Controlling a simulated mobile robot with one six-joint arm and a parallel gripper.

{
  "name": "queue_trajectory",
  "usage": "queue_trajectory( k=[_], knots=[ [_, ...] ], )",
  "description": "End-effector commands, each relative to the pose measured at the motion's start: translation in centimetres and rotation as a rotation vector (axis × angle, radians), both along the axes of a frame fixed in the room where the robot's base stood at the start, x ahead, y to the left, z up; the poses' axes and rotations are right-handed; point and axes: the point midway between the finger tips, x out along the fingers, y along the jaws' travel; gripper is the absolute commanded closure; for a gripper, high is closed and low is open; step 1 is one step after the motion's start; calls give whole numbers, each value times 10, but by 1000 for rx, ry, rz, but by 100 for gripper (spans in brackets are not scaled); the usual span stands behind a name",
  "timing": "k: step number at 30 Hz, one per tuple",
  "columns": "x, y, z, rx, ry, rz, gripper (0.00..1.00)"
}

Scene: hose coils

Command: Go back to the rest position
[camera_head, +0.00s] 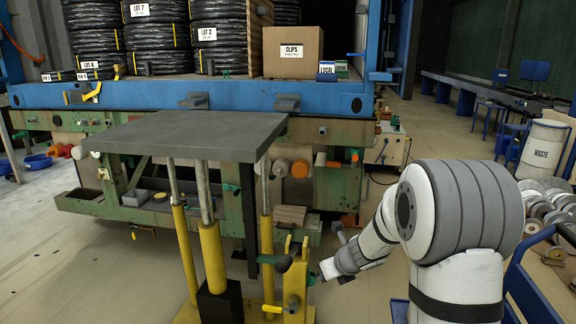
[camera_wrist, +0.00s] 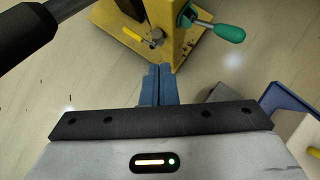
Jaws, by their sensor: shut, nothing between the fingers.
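My gripper (camera_wrist: 159,70) is shut and empty in the wrist view, its two blue-grey fingers together and pointing at the yellow base of a stand. In the head view my arm reaches in from the right, and its end sits low, just right of the yellow stand (camera_head: 293,285). The finger tips are too small to make out there. In the wrist view the yellow stand (camera_wrist: 185,25) with a green-handled lever (camera_wrist: 229,33) is just beyond the fingers. I cannot tell whether the fingers touch it.
A dark lift table (camera_head: 190,135) on yellow legs stands left of my arm. Behind it a blue-edged bench (camera_head: 150,97) holds black hose coils (camera_head: 158,37) and a CLIPS box (camera_head: 293,52). A WASTE drum (camera_head: 542,150) stands right. Open floor (camera_head: 80,260) lies at left.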

Motion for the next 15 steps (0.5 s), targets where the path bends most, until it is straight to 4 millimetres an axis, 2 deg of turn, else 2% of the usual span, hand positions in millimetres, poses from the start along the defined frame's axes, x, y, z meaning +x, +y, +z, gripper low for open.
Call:
queue_trajectory(
  k=[1,6,11,15],
  knots=[
    [-18,7,27,-80,-54,164,100],
    [-87,22,79,-371,-204,739,100],
    [-159,21,110,-645,-314,1273,100],
    [-221,6,127,-866,-367,1728,100]
  ],
)
